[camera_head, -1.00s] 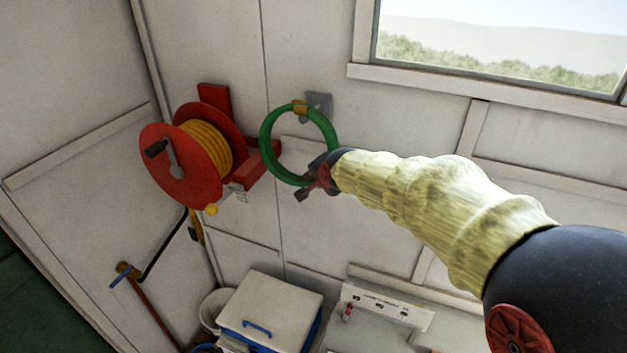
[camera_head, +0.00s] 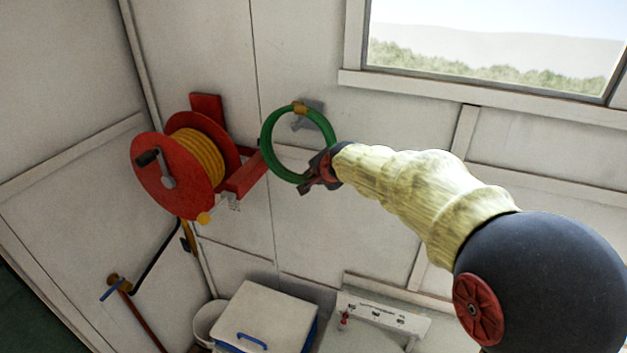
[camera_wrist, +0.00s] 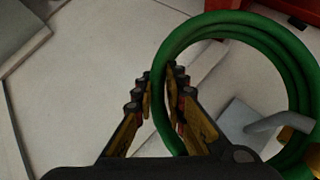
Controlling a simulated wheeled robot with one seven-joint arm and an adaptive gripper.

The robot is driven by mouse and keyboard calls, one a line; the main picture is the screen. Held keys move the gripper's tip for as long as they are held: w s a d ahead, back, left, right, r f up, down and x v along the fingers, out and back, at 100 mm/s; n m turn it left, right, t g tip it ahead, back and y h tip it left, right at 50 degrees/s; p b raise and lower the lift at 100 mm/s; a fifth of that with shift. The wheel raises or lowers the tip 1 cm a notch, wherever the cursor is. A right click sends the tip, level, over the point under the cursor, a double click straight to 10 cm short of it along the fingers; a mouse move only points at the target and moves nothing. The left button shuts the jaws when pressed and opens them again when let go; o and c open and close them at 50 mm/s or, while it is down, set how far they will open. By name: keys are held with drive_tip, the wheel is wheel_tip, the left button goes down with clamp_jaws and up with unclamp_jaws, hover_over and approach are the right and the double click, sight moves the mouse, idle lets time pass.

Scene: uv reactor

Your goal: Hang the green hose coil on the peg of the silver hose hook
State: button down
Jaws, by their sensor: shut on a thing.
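The green hose coil (camera_head: 265,142) is a ring with an orange band at its top, held up near the wall. My gripper (camera_head: 315,178) is shut on its lower right side. In the wrist view, the coil (camera_wrist: 232,29) passes at my gripper's fingers (camera_wrist: 160,88). The silver hose hook (camera_head: 314,118) is a plate on the wall, partly hidden by the coil's upper right edge. In the wrist view, the hook (camera_wrist: 238,122) and its bent peg show through the ring's opening. I cannot tell whether the coil touches the peg.
A red hose reel (camera_head: 158,180) with yellow hose is on the wall just left of the coil, its red bracket close to the ring. A window (camera_head: 490,50) is at upper right. A white-lidded box (camera_head: 265,315) and a white panel (camera_head: 385,315) are below.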

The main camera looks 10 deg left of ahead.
drive_tip(key=shift+w+r, duration=0.1)
drive_tip(key=shift+w, duration=0.45)
drive_tip(key=shift+w+d+f+b, duration=0.1)
drive_tip(key=shift+w+f+b, duration=0.4)
drive_tip(key=shift+f+b, duration=0.25)
drive_tip(key=shift+w+f+b, duration=0.1)
drive_tip(key=shift+f+b, duration=0.3)
drive_tip(key=shift+d+f, duration=0.1)
drive_tip(key=shift+f, duration=0.4)
drive_tip(key=c, duration=2.1)
unclamp_jaws()
drive_tip(key=o, duration=0.4)
drive_tip(key=shift+r, duration=0.25)
drive_tip(key=shift+c, duration=0.2)
